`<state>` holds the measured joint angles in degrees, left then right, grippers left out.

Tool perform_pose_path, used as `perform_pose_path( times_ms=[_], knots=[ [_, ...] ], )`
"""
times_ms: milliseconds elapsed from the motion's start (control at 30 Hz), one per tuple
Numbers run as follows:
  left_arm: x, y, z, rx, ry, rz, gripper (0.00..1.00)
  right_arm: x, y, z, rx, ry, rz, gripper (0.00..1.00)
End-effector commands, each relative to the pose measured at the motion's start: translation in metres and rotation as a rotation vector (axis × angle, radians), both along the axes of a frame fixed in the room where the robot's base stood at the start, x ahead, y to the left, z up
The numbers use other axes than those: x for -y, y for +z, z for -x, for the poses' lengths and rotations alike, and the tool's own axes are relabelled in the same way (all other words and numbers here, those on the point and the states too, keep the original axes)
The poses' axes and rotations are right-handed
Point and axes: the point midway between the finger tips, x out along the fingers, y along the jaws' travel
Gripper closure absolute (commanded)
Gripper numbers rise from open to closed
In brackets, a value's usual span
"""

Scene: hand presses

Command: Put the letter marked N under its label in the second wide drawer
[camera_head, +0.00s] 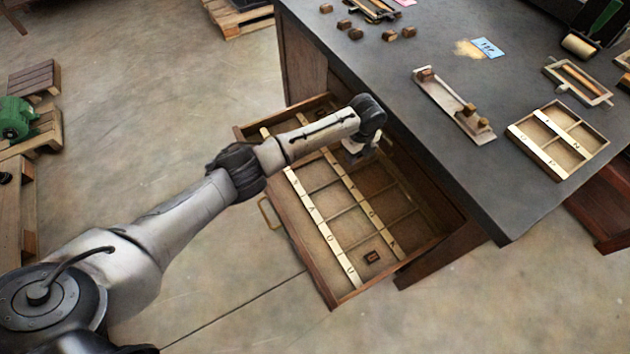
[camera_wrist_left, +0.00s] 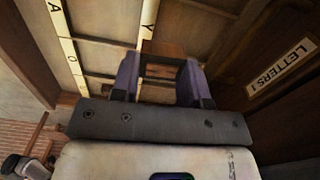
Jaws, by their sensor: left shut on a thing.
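The wide drawer (camera_head: 318,283) is pulled out below the bench, with compartments and cream label strips (camera_head: 340,225). My left gripper (camera_head: 358,152) reaches down over its far part, near the bench edge. In the left wrist view my left gripper (camera_wrist_left: 163,82) is shut on a brown letter block (camera_wrist_left: 163,49); its marked face is not readable. A label strip with A and O (camera_wrist_left: 66,48) and another with Y (camera_wrist_left: 148,14) show beyond it. One dark letter block (camera_head: 372,257) lies in a near compartment. My right gripper is not in view.
On the bench are a small labelled tray (camera_head: 535,150), a wooden composing stick (camera_head: 455,105), several loose blocks (camera_head: 389,35) and a blue card (camera_head: 487,47). A plate reading LETTERS 1 (camera_wrist_left: 283,68) shows beside the gripper. The bench edge overhangs the drawer's right side.

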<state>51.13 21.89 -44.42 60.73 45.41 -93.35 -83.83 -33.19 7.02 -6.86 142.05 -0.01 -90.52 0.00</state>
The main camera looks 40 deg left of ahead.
Motion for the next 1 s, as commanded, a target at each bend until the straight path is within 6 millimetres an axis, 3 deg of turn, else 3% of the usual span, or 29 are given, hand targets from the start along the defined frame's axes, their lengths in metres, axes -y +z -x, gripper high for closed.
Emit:
perform_pose_path(
  times_ms=[167,633,1000],
  knots=[
    [-0.011,-0.023,0.006,0.0,-0.054,0.0,0.92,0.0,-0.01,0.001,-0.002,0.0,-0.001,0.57],
    [-0.085,-0.076,0.053,0.0,-0.061,-0.001,0.92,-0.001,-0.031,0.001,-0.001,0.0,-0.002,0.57],
    [-0.101,-0.088,0.063,0.001,-0.062,0.001,0.92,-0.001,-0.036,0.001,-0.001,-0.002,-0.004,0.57]
  ],
)
